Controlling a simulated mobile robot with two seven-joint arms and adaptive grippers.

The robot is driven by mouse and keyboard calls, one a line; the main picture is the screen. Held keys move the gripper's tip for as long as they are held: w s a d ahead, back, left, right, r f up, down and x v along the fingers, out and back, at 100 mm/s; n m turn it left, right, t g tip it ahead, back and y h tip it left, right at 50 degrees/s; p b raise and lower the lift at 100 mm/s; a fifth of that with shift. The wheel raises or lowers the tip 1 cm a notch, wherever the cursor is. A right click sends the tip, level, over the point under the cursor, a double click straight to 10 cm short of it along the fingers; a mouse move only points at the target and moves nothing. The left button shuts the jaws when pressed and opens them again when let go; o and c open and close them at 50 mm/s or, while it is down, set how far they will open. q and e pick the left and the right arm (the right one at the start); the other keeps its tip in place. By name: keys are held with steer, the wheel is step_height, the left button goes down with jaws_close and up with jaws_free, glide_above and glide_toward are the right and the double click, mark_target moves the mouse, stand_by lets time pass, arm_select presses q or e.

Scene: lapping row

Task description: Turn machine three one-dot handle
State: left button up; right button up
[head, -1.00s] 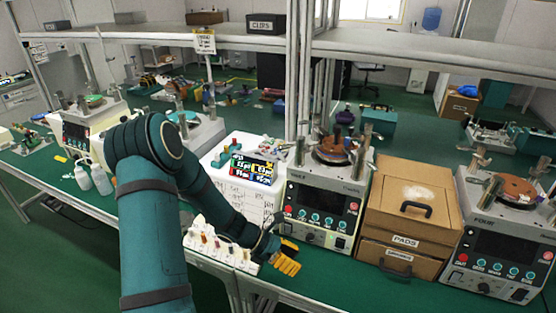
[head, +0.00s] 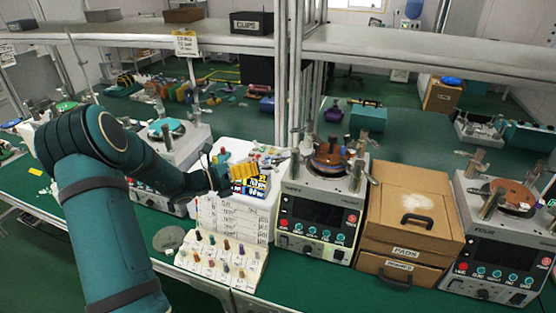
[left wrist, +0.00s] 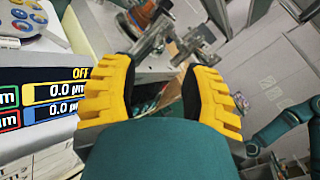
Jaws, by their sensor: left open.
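Machine three (head: 322,215) is the pale box with a dark front panel near the middle of the head view. A copper-coloured round plate (head: 328,158) and metal handles, one at its right (head: 356,177), are on its top. I cannot make out dots on any handle. My left gripper (head: 243,171) is open and empty, left of machine three and in front of the small display. In the left wrist view its yellow fingers (left wrist: 158,95) are spread, with a metal handle (left wrist: 150,45) beyond them, apart from the fingers. My right gripper is not in view.
The lit display (head: 262,186) stands just left of machine three. A rack of coloured pegs (head: 222,262) is in front of it. Wooden drawers (head: 410,215) stand right of machine three, then machine four (head: 492,245). A shelf post (head: 290,75) rises behind.

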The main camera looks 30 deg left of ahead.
mark_target(278, 160)
arm_select(q)
steer(key=x, duration=0.9)
steer(key=shift+o, duration=0.2)
jaws_close()
